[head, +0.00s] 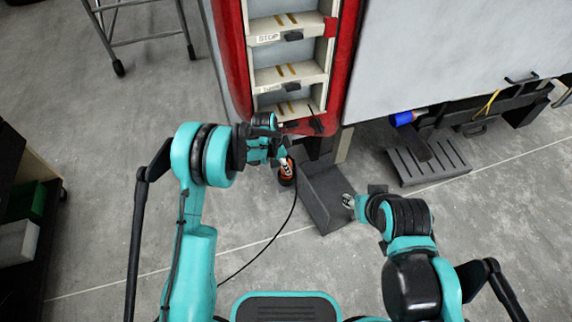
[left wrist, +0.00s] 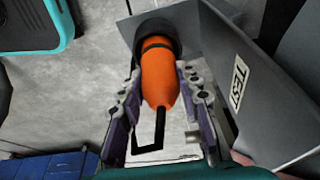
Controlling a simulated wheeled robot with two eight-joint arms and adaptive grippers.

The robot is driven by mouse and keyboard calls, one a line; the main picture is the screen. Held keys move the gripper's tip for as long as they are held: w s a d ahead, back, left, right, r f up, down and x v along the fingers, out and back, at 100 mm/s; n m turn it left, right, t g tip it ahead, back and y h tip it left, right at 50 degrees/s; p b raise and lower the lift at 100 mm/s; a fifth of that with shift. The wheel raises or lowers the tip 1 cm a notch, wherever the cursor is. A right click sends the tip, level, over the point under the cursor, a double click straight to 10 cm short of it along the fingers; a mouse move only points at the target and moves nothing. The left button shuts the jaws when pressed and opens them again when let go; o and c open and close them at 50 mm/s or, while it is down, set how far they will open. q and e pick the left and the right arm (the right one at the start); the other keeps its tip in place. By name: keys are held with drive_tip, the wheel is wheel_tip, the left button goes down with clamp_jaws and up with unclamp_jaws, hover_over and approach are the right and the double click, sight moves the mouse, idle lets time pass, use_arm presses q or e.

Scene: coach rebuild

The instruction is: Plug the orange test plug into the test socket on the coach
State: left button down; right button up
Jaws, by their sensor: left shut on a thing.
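The orange test plug (left wrist: 160,72) is between the two fingers of my left gripper (left wrist: 158,85), which is shut on it. A dark collar (left wrist: 156,30) surrounds the plug's far end; I cannot tell whether it belongs to the plug or the socket. A grey bracket (left wrist: 215,55) with a TEST label (left wrist: 237,82) stands right beside it. The socket opening is not visible. In the head view my left gripper (head: 285,160) is at the coach's lower corner with the orange plug (head: 286,169), left of the grey bracket (head: 325,197). My right gripper (head: 352,202) is near the bracket's right side; its fingers are unclear.
The red coach end (head: 234,60) with its pale steps rises behind my left gripper. A black cable (head: 265,247) curves over the floor. A dark slatted step (head: 430,162) is at right, a wheeled metal frame (head: 150,38) at upper left.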

use_arm(q)
drive_tip(key=shift+f, duration=0.55)
drive_tip(key=c, duration=1.3)
unclamp_jaws()
drive_tip(key=shift+c, duration=0.2)
drive_tip(key=p+v, duration=0.6)
drive_tip(key=v, duration=0.5)
drive_tip(key=shift+r, duration=0.15)
